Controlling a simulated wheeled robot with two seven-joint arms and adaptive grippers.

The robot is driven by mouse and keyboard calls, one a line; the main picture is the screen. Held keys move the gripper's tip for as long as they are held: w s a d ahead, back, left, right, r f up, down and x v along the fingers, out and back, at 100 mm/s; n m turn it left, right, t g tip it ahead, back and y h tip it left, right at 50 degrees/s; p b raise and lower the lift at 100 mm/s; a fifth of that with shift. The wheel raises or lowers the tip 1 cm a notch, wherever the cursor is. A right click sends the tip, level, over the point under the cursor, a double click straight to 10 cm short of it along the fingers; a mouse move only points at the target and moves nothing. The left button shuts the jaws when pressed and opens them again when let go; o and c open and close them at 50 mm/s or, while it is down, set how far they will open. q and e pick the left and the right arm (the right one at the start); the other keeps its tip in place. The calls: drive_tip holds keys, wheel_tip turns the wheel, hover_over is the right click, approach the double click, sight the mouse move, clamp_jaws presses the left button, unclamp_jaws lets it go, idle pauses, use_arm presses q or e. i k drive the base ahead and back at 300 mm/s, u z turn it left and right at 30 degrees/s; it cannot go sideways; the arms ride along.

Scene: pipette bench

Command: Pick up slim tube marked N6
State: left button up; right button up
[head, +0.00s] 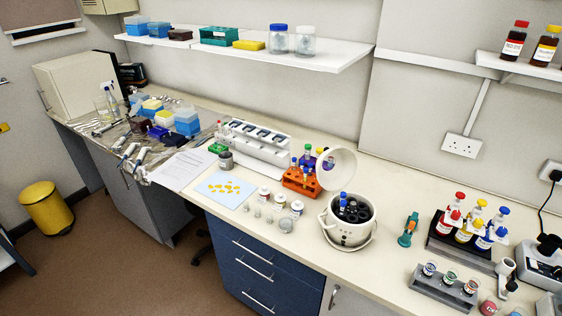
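No label reading N6 can be made out at this size. Several tubes with coloured caps stand in an orange rack (301,187) at the middle of the bench. A tiny green holder (217,148) sits at the left end of the white rack. Dark tube slots or tubes show inside the open white centrifuge (347,231). A grey rack (443,289) at the lower right holds a few small capped vials. I cannot tell which of these, if any, is the slim tube. Neither of my grippers is in view.
The cream bench (385,270) runs from back left to front right. Its raised centrifuge lid (336,168) stands close to the orange rack. Red, yellow and blue capped bottles stand in a black holder (459,250) at right. A shelf (325,62) hangs above.

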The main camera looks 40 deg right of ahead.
sight(343, 203)
drive_tip(key=u, duration=0.6)
drive_tip(key=i, duration=2.9)
drive_tip(key=z, duration=4)
